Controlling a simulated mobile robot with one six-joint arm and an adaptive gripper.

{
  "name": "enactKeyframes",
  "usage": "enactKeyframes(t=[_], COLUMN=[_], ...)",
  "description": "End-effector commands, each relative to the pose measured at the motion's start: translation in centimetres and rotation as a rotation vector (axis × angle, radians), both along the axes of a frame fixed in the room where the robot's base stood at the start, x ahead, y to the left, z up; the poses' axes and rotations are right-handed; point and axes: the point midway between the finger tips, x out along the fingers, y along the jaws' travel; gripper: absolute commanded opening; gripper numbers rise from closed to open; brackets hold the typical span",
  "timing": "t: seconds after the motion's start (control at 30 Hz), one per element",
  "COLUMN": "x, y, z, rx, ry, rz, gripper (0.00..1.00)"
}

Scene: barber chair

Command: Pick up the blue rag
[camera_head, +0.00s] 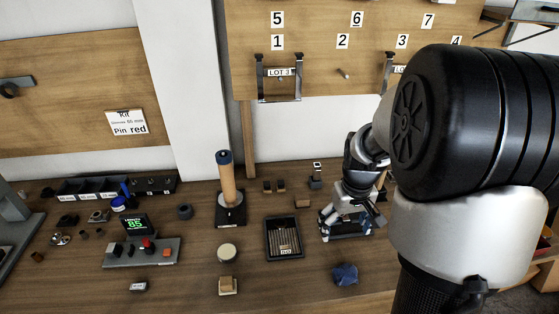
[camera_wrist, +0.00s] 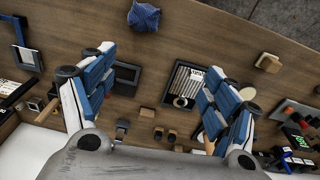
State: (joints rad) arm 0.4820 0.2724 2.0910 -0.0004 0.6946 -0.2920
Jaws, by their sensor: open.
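The blue rag (camera_head: 345,275) lies crumpled on the wooden workbench, near its front edge, right of centre in the head view. It also shows in the wrist view (camera_wrist: 143,16) at the top, beyond the fingertips. My gripper (camera_head: 346,222) is above the bench, farther back than the rag and apart from it. In the wrist view my gripper (camera_wrist: 160,62) has its two blue-and-grey fingers spread wide, with nothing held between them.
A dark tray of thin rods (camera_head: 284,238) sits left of my gripper. A wooden block (camera_head: 228,286) and a round pale-topped piece (camera_head: 227,252) are farther left. A tall wooden cylinder (camera_head: 227,180) stands upright behind. The bench around the rag is clear.

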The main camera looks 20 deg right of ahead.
Motion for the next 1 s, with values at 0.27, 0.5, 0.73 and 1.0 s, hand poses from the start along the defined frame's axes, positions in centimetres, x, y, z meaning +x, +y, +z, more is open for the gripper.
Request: enactKeyframes(t=[0.27, 0.5, 0.73, 1.0], x=[-0.2, -0.4, -0.4, -0.3], y=[-5.2, -5.6, -5.6, -5.6], z=[-7.3, -11.2, -16.4, -19.9], rx=[0.038, 0.043, 0.043, 0.041], ry=[0.069, 0.076, 0.076, 0.073], rz=[-0.043, -0.047, -0.046, -0.046], gripper=[0.80, 0.80, 0.80, 0.80])
